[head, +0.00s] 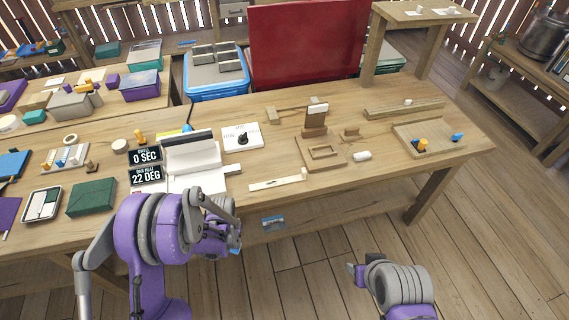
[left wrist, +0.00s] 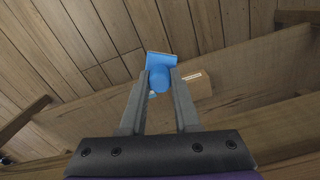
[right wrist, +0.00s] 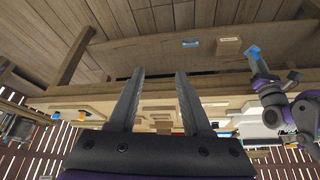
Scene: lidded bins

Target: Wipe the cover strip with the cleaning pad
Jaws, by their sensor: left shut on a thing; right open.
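My left gripper (left wrist: 160,75) is shut on a blue piece with a round knob and a flat plate, which looks like the cleaning pad (left wrist: 163,60). In the head view my left gripper (head: 234,240) is in front of the table's near edge, with only a bit of blue showing. The held pad also shows in the right wrist view (right wrist: 255,54). A long pale strip, likely the cover strip (head: 277,181), lies flat near the table's front edge, apart from the pad. My right gripper (right wrist: 160,74) is open and empty, off the table's front right.
The wooden table (head: 330,190) holds a white hinged device (head: 190,150), a wooden frame (head: 320,152), a white cylinder (head: 362,156) and a tray (head: 430,137) with coloured pieces. A green box (head: 92,197) stands at left.

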